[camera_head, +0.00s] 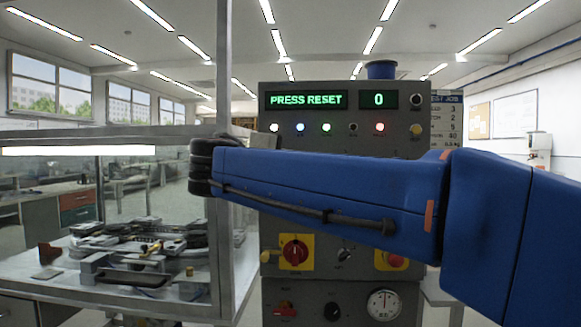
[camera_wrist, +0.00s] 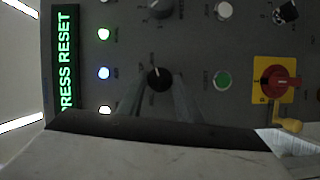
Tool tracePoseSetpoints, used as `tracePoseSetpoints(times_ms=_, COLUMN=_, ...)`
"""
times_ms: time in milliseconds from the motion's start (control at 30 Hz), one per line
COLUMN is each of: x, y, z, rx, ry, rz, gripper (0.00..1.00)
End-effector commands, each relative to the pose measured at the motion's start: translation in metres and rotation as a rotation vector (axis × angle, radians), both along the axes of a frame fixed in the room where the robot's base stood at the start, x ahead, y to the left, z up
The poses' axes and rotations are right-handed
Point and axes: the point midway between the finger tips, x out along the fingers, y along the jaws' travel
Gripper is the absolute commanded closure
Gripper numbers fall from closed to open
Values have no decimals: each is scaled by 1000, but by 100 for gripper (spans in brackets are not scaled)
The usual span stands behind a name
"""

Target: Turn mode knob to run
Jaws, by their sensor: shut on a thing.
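A grey control panel (camera_head: 328,290) stands ahead in the head view. My blue arm crosses in front of it and hides its middle, including my gripper. In the wrist view the panel appears turned on its side. There, a small round black knob (camera_wrist: 159,77) sits between the two grey fingers of my gripper (camera_wrist: 158,84). The fingers are shut on this knob, one on each side. The display (camera_head: 307,100) reads PRESS RESET in green.
A red switch on a yellow plate (camera_head: 294,252) is low on the panel; it also shows in the wrist view (camera_wrist: 277,82). A green button (camera_wrist: 222,80) lies near the held knob. A glass-walled enclosure (camera_head: 224,265) stands close on the left.

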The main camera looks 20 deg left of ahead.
Motion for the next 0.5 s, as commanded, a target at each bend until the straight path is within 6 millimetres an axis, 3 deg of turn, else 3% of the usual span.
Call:
tracePoseSetpoints(times_ms=233, x=0, y=0, z=-2, rx=-1, ry=3, rz=-2, gripper=90)
tracePoseSetpoints(times_ms=267, x=0, y=0, z=-2, rx=-1, ry=3, rz=-2, gripper=63)
tracePoseSetpoints(times_ms=300, x=0, y=0, z=-2, rx=-1, ry=3, rz=-2, gripper=54)
tracePoseSetpoints(times_ms=333, x=0, y=0, z=-2, rx=-1, ry=2, rz=-2, gripper=49)
tracePoseSetpoints(times_ms=500, x=0, y=0, z=-1, rx=-1, ry=1, rz=-1, gripper=49)
